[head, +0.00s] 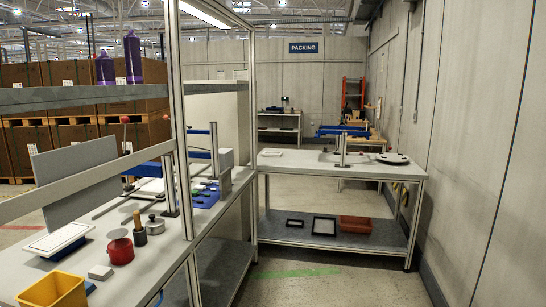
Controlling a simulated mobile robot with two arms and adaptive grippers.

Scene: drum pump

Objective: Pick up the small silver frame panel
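Neither of my grippers shows in the head view. No panel that is clearly silver can be told at this distance. On the lower shelf (275,235) of the far bench lie two flat frame-like pieces. The smaller one (295,223) is dark-edged and lies at the left. The larger one (324,226) is black-edged with a pale middle and lies to its right. Both lie flat and apart from each other. A small pale flat piece (271,153) lies on the bench top at the left.
A red-brown box (356,225) is beside the larger frame. The far bench top (300,165) holds a post stand and a round plate (392,158). The left bench carries a yellow bin (55,290) and a red pot (120,250). Floor (330,285) is clear before the far bench.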

